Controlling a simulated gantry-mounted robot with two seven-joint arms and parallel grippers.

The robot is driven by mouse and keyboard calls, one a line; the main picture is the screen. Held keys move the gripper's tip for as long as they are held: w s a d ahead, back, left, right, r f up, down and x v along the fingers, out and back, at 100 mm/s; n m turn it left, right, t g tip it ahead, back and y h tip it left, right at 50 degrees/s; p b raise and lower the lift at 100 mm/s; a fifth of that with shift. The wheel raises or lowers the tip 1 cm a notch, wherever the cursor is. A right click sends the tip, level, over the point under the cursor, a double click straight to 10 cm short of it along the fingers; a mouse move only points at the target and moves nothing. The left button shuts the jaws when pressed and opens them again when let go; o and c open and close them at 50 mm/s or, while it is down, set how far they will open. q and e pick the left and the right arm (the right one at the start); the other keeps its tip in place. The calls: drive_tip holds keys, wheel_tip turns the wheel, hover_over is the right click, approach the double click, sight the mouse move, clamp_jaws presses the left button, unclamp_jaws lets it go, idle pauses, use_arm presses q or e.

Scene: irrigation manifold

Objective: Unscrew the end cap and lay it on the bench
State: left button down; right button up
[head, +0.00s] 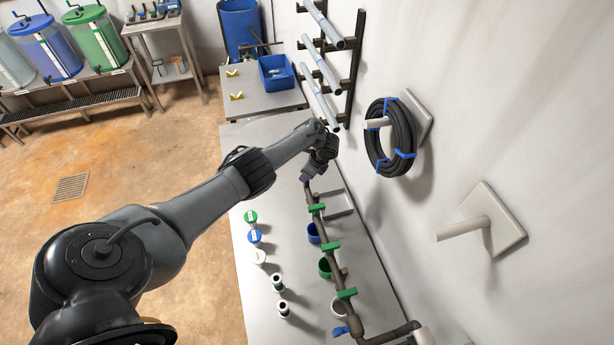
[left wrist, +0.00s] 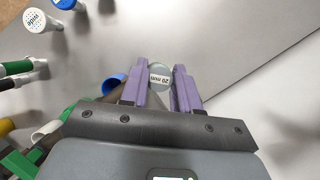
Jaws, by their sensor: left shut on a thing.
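The end cap (left wrist: 159,77) shows in the left wrist view as a round grey face with a "20 mm" label. My left gripper (left wrist: 160,80) has its purple fingers shut on either side of it. In the head view my left gripper (head: 306,178) is at the far end of the brown manifold pipe (head: 332,258), which carries several green clips. The cap itself is hidden there by the gripper. I cannot tell whether the cap is still threaded on the pipe. The grey bench (head: 272,180) lies below. My right gripper is not in view.
On the bench left of the pipe stand a green-topped piece (head: 250,216), a blue-topped piece (head: 254,236), a white one (head: 260,257) and black-topped fittings (head: 278,283). A grey tray (head: 343,210) lies near the wall. The bench's far left part is clear.

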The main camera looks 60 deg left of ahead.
use_arm(q)
drive_tip(key=shift+s+a+r, duration=0.1)
drive_tip(key=shift+a, duration=0.25)
drive_tip(key=c, duration=1.1)
unclamp_jaws()
drive_tip(key=shift+a, duration=0.1)
drive_tip(key=shift+o, duration=1.3)
drive_tip(key=shift+a+r, duration=0.2)
drive_tip(key=shift+o, duration=0.6)
drive_tip(key=shift+d+f, duration=0.15)
drive_tip(key=shift+d, duration=0.15)
drive_tip(key=shift+o, duration=1.1)
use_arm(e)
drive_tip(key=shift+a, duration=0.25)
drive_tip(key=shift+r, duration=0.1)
use_arm(q)
wheel_tip(320, 180, up, 3)
drive_tip(key=p, duration=0.3)
wheel_tip(320, 180, up, 2)
drive_tip(key=shift+r+p, duration=0.15)
drive_tip(key=shift+p, duration=0.35)
drive_tip(key=shift+r, duration=1.1)
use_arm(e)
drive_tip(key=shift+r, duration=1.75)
